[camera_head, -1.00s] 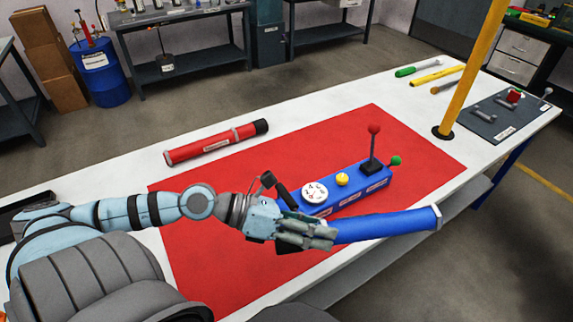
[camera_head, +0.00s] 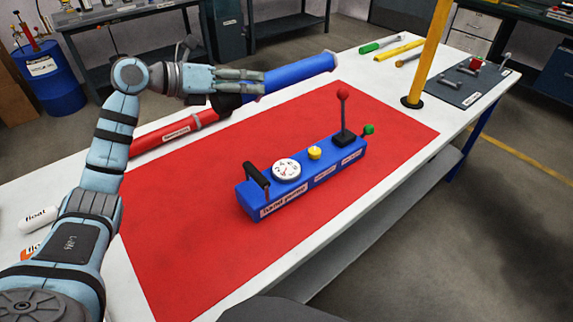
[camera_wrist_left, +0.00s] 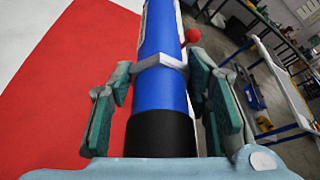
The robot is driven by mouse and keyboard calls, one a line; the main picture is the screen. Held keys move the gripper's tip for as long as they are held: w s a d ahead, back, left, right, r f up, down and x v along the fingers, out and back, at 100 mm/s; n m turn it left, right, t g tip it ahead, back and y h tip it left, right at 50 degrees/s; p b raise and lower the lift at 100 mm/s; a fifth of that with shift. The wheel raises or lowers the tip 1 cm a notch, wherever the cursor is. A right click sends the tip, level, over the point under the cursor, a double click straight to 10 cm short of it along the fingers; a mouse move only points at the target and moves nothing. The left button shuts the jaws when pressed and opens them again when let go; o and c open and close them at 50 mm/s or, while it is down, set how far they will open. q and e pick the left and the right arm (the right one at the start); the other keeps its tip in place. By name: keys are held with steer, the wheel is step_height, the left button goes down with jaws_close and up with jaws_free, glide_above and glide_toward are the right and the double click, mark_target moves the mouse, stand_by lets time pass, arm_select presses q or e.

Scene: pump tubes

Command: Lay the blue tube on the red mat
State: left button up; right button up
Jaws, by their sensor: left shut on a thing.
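The blue tube (camera_head: 300,73) is held by my left gripper (camera_head: 240,82), above the far side of the table in the head view. Its free end points right, and its near end is hidden by the gripper. In the left wrist view the blue tube (camera_wrist_left: 160,90) runs between the two fingers, with a grey band and a black end. The red mat (camera_head: 190,235) lies flat on the white table; its edge also shows in the left wrist view (camera_wrist_left: 70,90). My right gripper is not in view.
A blue pump unit (camera_head: 300,180) with gauge, lever and red knob stands on the mat. A red tube (camera_head: 160,135) lies along the far table edge, partly behind my gripper. A yellow post (camera_head: 428,60) rises at right. Mat areas left and front of the pump are bare.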

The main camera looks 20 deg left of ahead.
arm_select(q)
steer(key=w+f+b, duration=0.1)
steer(key=f+b, duration=0.1)
steer(key=f, duration=0.5)
steer(key=a+f+b, duration=0.1)
steer(key=f+b, duration=0.1)
steer(key=f, duration=0.5)
steer(key=w+f+b, duration=0.1)
steer(key=f+b, duration=0.1)
steer(key=f, duration=0.5)
steer(key=shift+w+a+f, duration=0.2)
steer(key=shift+w+f, duration=0.15)
steer(key=o, duration=1.4)
steer(key=shift+o, duration=0.2)
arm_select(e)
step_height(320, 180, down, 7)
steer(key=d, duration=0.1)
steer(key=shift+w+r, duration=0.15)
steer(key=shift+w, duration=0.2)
arm_select(q)
steer(key=shift+a, duration=0.1)
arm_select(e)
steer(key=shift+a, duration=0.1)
